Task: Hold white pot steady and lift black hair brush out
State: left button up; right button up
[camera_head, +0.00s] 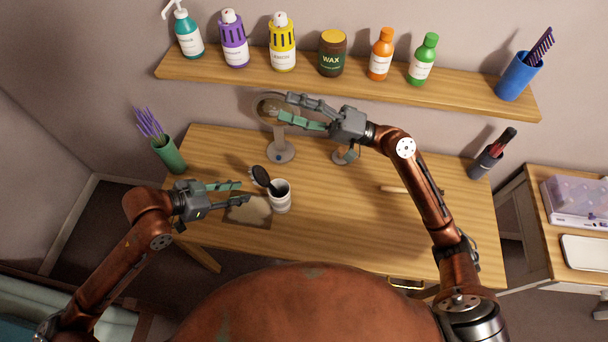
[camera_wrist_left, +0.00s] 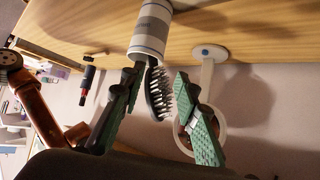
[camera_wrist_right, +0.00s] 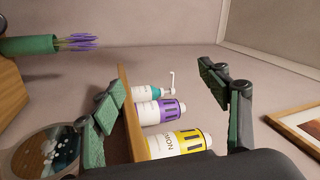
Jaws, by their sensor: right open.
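The white pot (camera_head: 281,197) stands upright on the wooden table, with grey bands visible in the left wrist view (camera_wrist_left: 151,30). The black hair brush (camera_head: 262,177) leans out of its top to the left, its head with pale bristles (camera_wrist_left: 158,92) outside the rim. My left gripper (camera_head: 243,194) is open just left of the pot. In the left wrist view its fingers (camera_wrist_left: 160,83) lie either side of the brush head, without visible grip. My right gripper (camera_head: 284,108) is open and empty, up at the round mirror, above and away from the pot.
A round mirror on a stand (camera_head: 281,152) is behind the pot. A flat mat (camera_head: 247,212) lies left of it. A shelf (camera_head: 350,84) with several bottles runs above the table. A green vase (camera_head: 169,156) and dark cup (camera_head: 486,163) stand at the table's ends.

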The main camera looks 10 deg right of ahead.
jog(key=s+f+m+g+h, duration=0.1)
jog(key=s+f+m+g, duration=0.3)
jog(key=f, duration=0.6)
jog(key=s+f+m+t+h, duration=0.1)
jog(key=s+f+m, duration=0.1)
jog(key=f+m, duration=0.55)
jog(key=m, duration=0.9)
send_near(282, 196)
jog(key=a, duration=0.1)
jog(key=a+r, duration=0.1)
jog(key=a, duration=0.1)
jog(key=shift+w+r+t+h, duration=0.1)
jog(key=shift+t+h, duration=0.3)
jog(key=shift+a+f, duration=0.1)
jog(key=shift+f, duration=0.15)
jog(key=shift+x, duration=3.8)
jog(key=shift+c, duration=0.5)
